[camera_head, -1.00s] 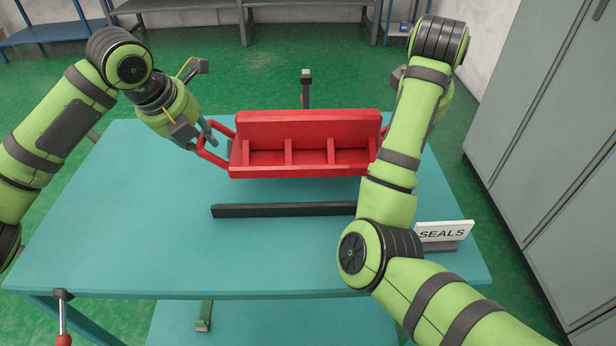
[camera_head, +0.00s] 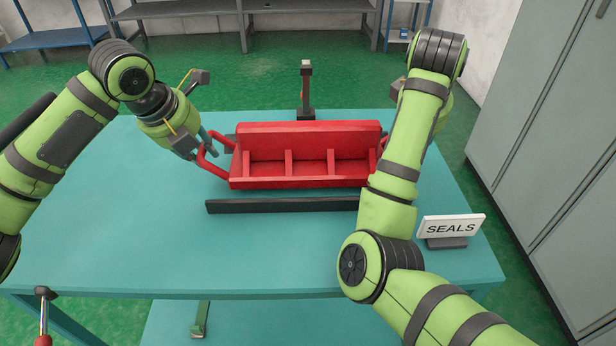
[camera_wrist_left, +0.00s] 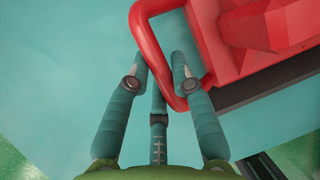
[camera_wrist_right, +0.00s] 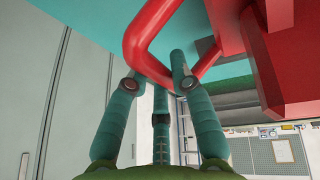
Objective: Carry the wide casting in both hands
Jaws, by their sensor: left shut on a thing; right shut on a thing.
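The wide casting (camera_head: 305,180) is red, ribbed inside, with a looped handle at each end. It looks level over the far middle of the table (camera_head: 110,240); I cannot tell whether it touches anything below. My left gripper (camera_head: 212,146) is shut on the left handle (camera_head: 203,160), which passes between its fingers in the left wrist view (camera_wrist_left: 160,65). My right gripper (camera_wrist_right: 157,66) is shut on the other handle (camera_wrist_right: 140,45) in the right wrist view. In the head view my right arm mostly hides that gripper and handle.
A long dark bar (camera_head: 280,205) lies on the table just in front of the casting. A dark post (camera_head: 305,90) stands behind it. A SEALS sign (camera_head: 450,228) stands at the table's right. Grey cabinets (camera_head: 560,150) line the right side. The table's left part is clear.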

